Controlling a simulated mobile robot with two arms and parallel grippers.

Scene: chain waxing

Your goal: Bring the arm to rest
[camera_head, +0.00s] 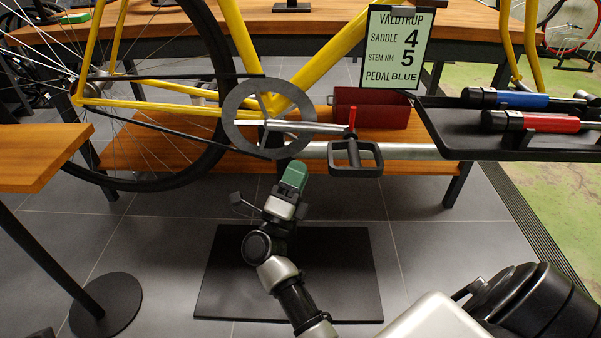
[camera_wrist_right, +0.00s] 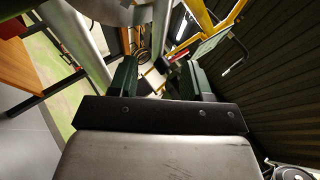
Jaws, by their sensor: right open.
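My right gripper (camera_head: 293,178) is at the middle of the head view, low in front of the yellow bicycle (camera_head: 165,104) and below its chainring (camera_head: 237,118). Its arm rises from the bottom of the picture. In the right wrist view the two green-padded fingers of the right gripper (camera_wrist_right: 157,80) stand apart. No held thing shows between them, only distant background. In the head view the fingers overlap, so the gap is hidden there. My left gripper is in neither view.
A black pedal (camera_head: 356,157) on the crank is close, right of the gripper. A black tray (camera_head: 455,125) holds a blue tool (camera_head: 515,100) and a red tool (camera_head: 545,122). Wooden table edge (camera_head: 40,158) at left.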

